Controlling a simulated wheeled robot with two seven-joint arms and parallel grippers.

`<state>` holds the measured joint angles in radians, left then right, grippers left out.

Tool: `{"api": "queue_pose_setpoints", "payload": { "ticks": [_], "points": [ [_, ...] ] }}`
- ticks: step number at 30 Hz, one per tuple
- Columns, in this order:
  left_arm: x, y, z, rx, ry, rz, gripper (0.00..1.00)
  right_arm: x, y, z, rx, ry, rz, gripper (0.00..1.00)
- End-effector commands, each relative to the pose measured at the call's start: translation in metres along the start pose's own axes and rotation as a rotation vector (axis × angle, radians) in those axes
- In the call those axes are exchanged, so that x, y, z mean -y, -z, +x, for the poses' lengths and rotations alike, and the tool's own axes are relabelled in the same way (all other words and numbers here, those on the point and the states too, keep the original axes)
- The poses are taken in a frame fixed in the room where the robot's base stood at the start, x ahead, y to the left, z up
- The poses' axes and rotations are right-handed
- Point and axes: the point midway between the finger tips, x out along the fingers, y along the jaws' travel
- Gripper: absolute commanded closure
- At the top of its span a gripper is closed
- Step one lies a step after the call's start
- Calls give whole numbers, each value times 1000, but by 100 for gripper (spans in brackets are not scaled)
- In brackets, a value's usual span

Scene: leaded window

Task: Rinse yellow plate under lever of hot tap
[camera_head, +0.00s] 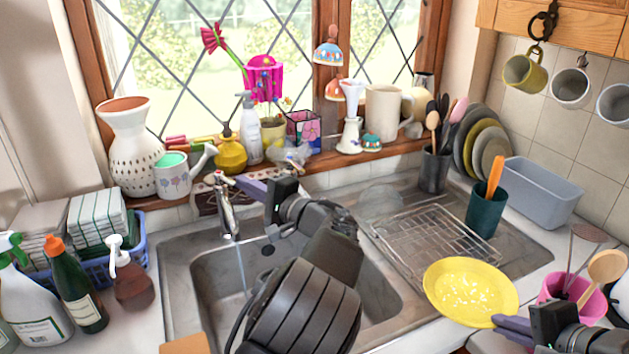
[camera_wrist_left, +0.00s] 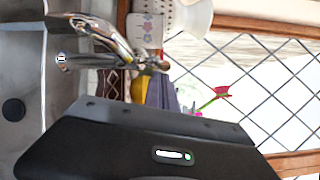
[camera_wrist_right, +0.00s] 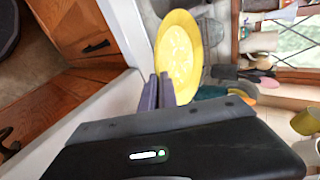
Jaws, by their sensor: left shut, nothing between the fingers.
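The yellow plate (camera_head: 470,290), with pale specks on its face, is tilted above the counter right of the sink. My right gripper (camera_head: 500,323) is shut on its near rim; the plate also shows beyond the fingers in the right wrist view (camera_wrist_right: 180,58). The chrome tap (camera_head: 227,212) stands behind the sink, and a thin stream of water falls from its spout. Its lever (camera_head: 219,179) has a red mark. My left gripper (camera_head: 240,183) is shut and empty beside the lever; I cannot tell whether they touch. The tap also shows in the left wrist view (camera_wrist_left: 100,38).
The sink basin (camera_head: 215,268) is partly hidden by my left arm. A wire rack (camera_head: 430,240) lies on the drainer, with a dark green cup (camera_head: 484,213) beside it. A pink pot (camera_head: 570,300) with utensils stands near my right gripper. Bottles (camera_head: 78,290) stand left.

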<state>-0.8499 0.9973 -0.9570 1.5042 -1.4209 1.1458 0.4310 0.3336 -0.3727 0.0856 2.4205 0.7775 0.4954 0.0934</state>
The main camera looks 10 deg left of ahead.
Motion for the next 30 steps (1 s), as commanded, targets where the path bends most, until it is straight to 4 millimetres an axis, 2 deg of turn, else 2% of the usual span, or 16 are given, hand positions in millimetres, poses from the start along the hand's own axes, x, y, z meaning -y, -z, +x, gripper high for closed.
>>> {"api": "queue_pose_setpoints", "payload": {
  "ticks": [5, 10, 15, 30],
  "points": [
    [-1, 0, 0, -12, 3, -2, 100, -3, 0, 3, -1, 1, 0, 100],
    [-8, -1, -1, -94, 16, -7, 100, -23, 0, 18, -1, 1, 0, 100],
    [-8, -16, 2, -103, 17, -7, 100, -37, 0, 30, -1, 2, 0, 100],
    [-4, -21, 0, -96, 20, -5, 100, -35, 0, 28, -1, 1, 0, 100]
  ]
}}
